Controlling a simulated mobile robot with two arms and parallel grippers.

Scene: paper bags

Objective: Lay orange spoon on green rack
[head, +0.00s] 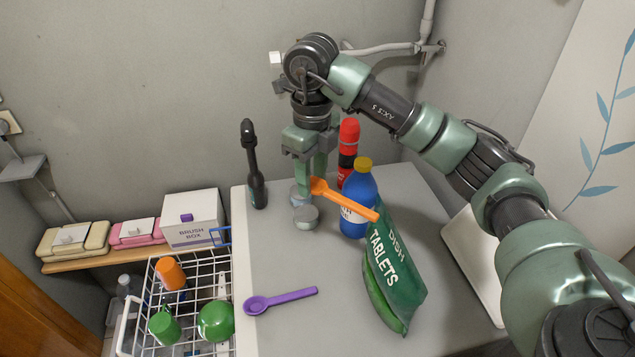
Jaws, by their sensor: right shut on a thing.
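The orange spoon (350,203) slants down to the right, its handle passing in front of a blue bottle. My right gripper (310,180) points down over the grey counter and is shut on the orange spoon near its bowl end. The fingers partly hide that end. Whether the spoon touches the counter or the bottle, I cannot tell. I see no green rack in the head view. My left gripper is not in view.
A blue bottle (357,190), red-and-black bottle (349,142) and green tablets bag (398,265) crowd the counter (290,325). A purple spoon (280,300) lies front left. A dark brush-like tool (254,165) stands behind. A white wire basket (146,310) is left.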

